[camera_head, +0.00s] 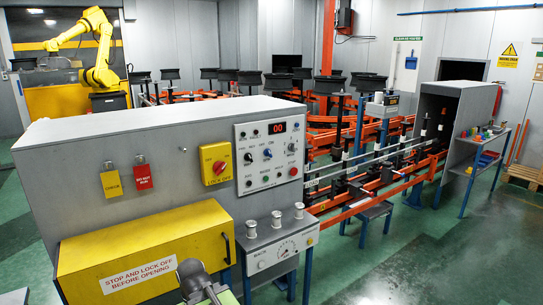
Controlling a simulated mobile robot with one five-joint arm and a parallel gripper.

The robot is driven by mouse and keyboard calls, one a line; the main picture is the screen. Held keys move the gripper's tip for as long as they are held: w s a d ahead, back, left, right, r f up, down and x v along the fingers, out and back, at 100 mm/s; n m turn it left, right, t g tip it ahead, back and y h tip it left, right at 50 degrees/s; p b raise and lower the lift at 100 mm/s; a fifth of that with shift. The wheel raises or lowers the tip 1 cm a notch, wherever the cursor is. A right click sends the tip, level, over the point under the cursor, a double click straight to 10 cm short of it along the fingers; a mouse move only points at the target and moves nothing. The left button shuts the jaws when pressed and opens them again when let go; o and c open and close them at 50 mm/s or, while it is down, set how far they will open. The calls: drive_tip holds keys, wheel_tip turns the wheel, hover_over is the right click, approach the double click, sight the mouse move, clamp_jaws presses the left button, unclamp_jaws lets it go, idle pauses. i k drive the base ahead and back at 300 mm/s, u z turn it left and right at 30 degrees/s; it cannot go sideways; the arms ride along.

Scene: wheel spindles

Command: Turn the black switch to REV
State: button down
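A light control panel (269,152) with a red digital display is fixed to the right part of the large grey cabinet's front. The switch labels are too small to read, so I cannot tell which position the dark knob points to. A grey rounded part (190,270) at the bottom edge looks like the end of my arm, well below and left of the panel. Its fingers cannot be made out, and nothing touches the panel.
A yellow box with a red rotary handle (218,163) is left of the panel. A yellow cover (146,255) juts out below. Green floor at right is open.

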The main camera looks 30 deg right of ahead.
sight(248, 156)
drive_tip(key=z, duration=0.4)
drive_tip(key=k, duration=0.1)
drive_tip(key=u, duration=2.85)
drive_tip(key=k, duration=1.35)
drive_tip(key=z, duration=1.2)
drive_tip(key=i, duration=1)
drive_tip(key=u, duration=0.05)
